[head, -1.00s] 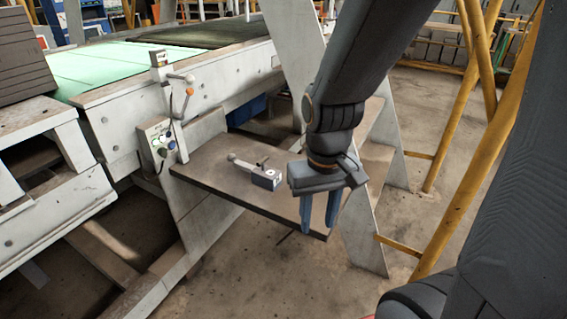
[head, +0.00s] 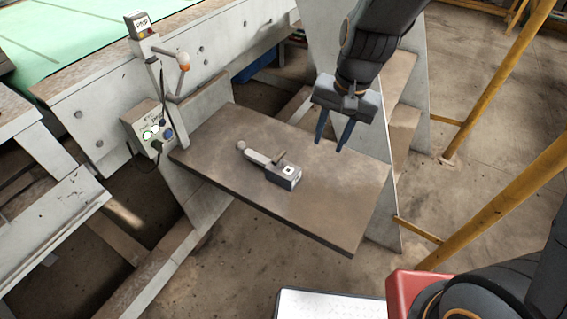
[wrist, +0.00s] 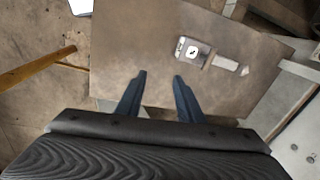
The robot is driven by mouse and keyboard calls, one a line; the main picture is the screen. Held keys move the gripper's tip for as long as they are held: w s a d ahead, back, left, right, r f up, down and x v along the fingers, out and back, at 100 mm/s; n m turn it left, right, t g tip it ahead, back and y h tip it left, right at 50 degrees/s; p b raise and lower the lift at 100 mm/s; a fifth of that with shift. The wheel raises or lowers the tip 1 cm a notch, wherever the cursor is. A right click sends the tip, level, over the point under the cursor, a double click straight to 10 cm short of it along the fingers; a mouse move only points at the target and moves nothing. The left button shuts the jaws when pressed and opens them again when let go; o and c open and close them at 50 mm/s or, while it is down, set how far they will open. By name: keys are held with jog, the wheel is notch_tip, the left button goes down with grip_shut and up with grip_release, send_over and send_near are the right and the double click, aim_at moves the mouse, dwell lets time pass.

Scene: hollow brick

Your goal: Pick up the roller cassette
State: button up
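The roller cassette (head: 284,176) lies on the brown shelf plate (head: 330,205). It is a small grey block with a white marked face, a short peg and a light bar ending in a round knob. In the wrist view the cassette (wrist: 195,53) lies beyond the fingertips and to the right. My gripper (head: 329,146) is above the back right part of the plate, right of the cassette and apart from it. Its two blue fingers are spread with nothing between them; they also show in the wrist view (wrist: 160,76).
A control box (head: 153,132) and a post with a lever (head: 183,60) stand at the plate's left end. A grey upright panel (head: 325,40) rises behind the plate. Yellow rails (head: 500,85) are on the right. The plate's right part is bare.

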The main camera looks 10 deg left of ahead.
jog(key=m+p, duration=0.2)
send_near(281, 154)
jog(key=shift+y, duration=0.3)
jog(key=shift+w+a+f+p, duration=0.1)
jog(key=shift+a+f+p, duration=0.05)
jog(key=shift+f, duration=1.2)
jog(key=shift+w+a+f+p, duration=0.1)
jog(key=shift+a+f+p, duration=0.1)
jog(key=shift+f, duration=1.15)
jog(key=shift+w+a+f+p, duration=0.1)
jog(key=shift+f+p, duration=0.05)
jog(key=shift+f, duration=1.2)
grip_shut()
